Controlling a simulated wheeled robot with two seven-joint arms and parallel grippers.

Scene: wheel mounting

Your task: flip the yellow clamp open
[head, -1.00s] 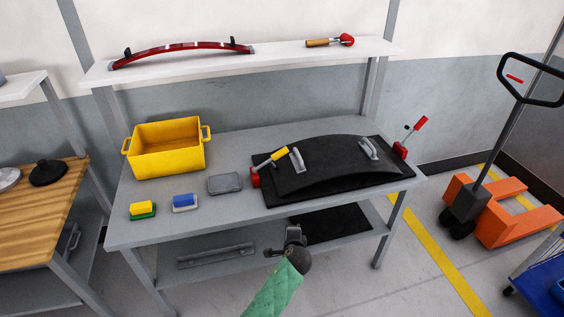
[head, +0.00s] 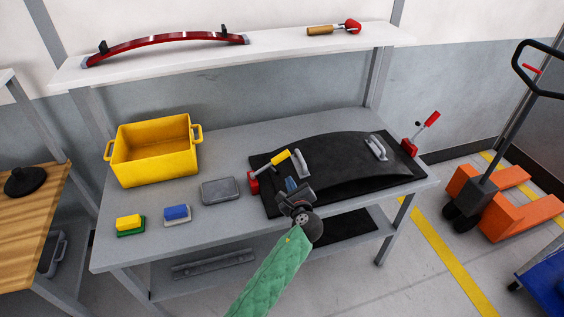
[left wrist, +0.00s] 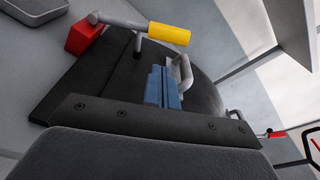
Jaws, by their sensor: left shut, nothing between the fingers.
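The yellow clamp (head: 280,159) has a red base and a grey bar with a yellow grip. It stands at the left edge of the black board (head: 272,207) on the bench. It also shows at the top of the left wrist view (left wrist: 168,33), with its yellow grip lying out to the right. My left gripper (head: 291,185), with blue fingertips, is shut and empty. It is just in front of the clamp, over the board's front left part, and apart from the yellow grip. Its blue fingers show in the left wrist view (left wrist: 162,88). My right gripper is not in view.
A curved black panel (head: 335,160) with two grey handles lies on the board. A red-handled clamp (head: 421,131) stands at the board's right end. A grey case (head: 220,190), two blocks and a yellow bin (head: 155,150) are on the bench's left part.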

